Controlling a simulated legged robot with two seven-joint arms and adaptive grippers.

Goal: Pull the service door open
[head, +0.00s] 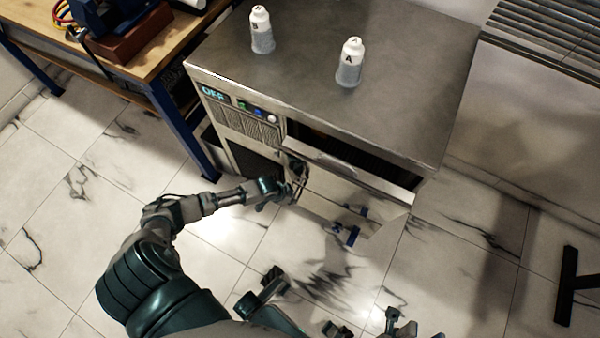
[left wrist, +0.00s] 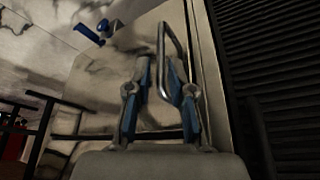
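The service door is a pale panel (head: 332,205) low on the front of the metal cabinet (head: 400,90); I cannot tell whether it stands slightly ajar. Its handle (left wrist: 163,45) is a bent metal bar near a pale upright edge in the left wrist view. My left gripper (head: 297,187) is at the handle, and it also shows in the left wrist view (left wrist: 158,75). Its two blue-padded fingers are apart, with the right finger at the handle's loop. Firm contact is unclear. I cannot clearly make out my right gripper among my dark parts at the bottom of the head view.
Bottles B (head: 262,30) and A (head: 349,63) stand on the cabinet top. A drawer front (head: 350,168) sits below a dark gap. The control panel (head: 240,105) reads OFF. A wooden workbench (head: 150,55) stands left. Blue-handled parts (head: 345,234) are low before the cabinet.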

